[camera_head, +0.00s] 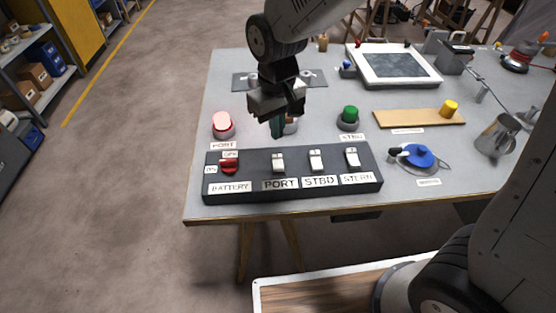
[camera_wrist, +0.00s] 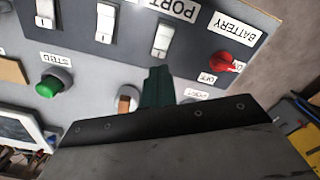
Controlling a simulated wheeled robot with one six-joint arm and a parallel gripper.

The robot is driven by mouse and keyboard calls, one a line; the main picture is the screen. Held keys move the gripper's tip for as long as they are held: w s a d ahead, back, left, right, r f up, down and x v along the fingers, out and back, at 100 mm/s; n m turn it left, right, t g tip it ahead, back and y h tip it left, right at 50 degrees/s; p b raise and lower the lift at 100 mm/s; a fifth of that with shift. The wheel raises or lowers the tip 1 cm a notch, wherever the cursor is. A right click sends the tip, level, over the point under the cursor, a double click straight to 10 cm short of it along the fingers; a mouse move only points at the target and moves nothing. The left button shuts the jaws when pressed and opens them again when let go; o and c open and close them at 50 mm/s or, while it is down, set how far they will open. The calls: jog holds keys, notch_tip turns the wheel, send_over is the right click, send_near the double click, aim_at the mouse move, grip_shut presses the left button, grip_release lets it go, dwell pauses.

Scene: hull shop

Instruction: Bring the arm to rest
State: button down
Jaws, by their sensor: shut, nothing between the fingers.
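My gripper (camera_head: 277,127) hangs over the work table (camera_head: 240,210), just behind the dark switch panel (camera_head: 250,198). Its green fingers point down and are shut with nothing between them; they also show in the wrist view (camera_wrist: 158,85). The panel carries a red BATTERY switch (camera_head: 229,166) and white rocker switches labelled PORT (camera_head: 278,163), STBD (camera_head: 316,160) and STERN (camera_head: 352,157). The gripper partly hides a small brownish item (camera_head: 291,126) behind it. My arm reaches in from the upper right.
Further right are a wooden strip (camera_head: 415,118) with a yellow knob, a blue-topped device (camera_head: 420,157), a metal jug (camera_head: 495,138) and a framed screen (camera_head: 395,66). The floor left of the table is clear.

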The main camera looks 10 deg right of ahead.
jog(key=shift+r, duration=0.1)
dwell(0.4)
jog(key=s+d+r+m, duration=0.2)
jog(key=s+d+r, duration=0.4)
jog(key=s+d, duration=0.3)
jog(key=s+d+r+m+t, duration=0.1)
jog(key=s+d+r+m, duration=0.2)
jog(key=s+d+r, duration=0.4)
jog(key=s+d, duration=0.3)
jog(key=d, duration=0.1)
jog(key=shift+s+d+m, duration=0.25)
jog(key=shift+d+m, duration=0.05)
jog(key=shift+d, duration=0.1)
